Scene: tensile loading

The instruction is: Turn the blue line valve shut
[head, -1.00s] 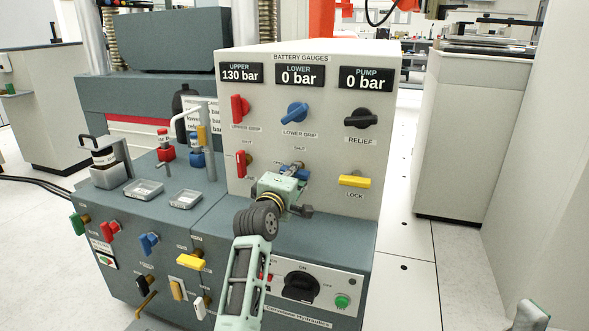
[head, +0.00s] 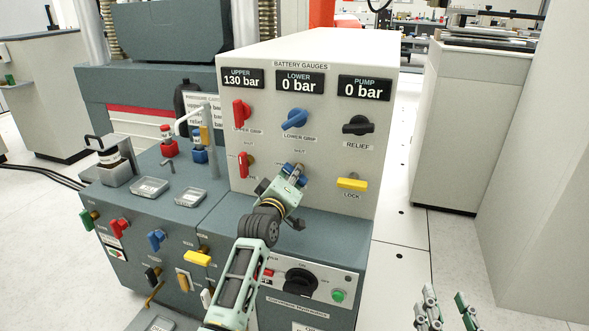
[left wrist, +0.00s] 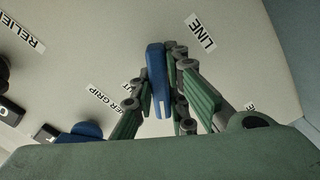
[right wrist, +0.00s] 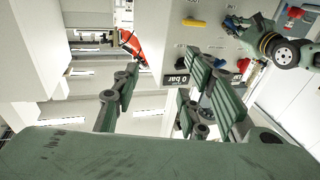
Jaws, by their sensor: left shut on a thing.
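The blue line valve handle (head: 302,181) is on the upright gauge panel, below the blue lower grip knob (head: 294,118). My left gripper (head: 291,177) is shut on this handle and hides much of it. In the left wrist view the blue handle (left wrist: 156,75) sits between the two finger pads, next to the LINE label (left wrist: 201,33). The exact handle angle is hard to tell in the head view. My right gripper (head: 446,310) is open and empty at the lower right, away from the panel; its spread fingers show in the right wrist view (right wrist: 165,95).
The gauges read upper 130 bar (head: 242,78), lower 0 and pump 0. Close to the left gripper are a red lever (head: 243,164) and the yellow lock lever (head: 352,184). A relief knob (head: 358,125) is above the lock. Open floor lies right of the cabinet.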

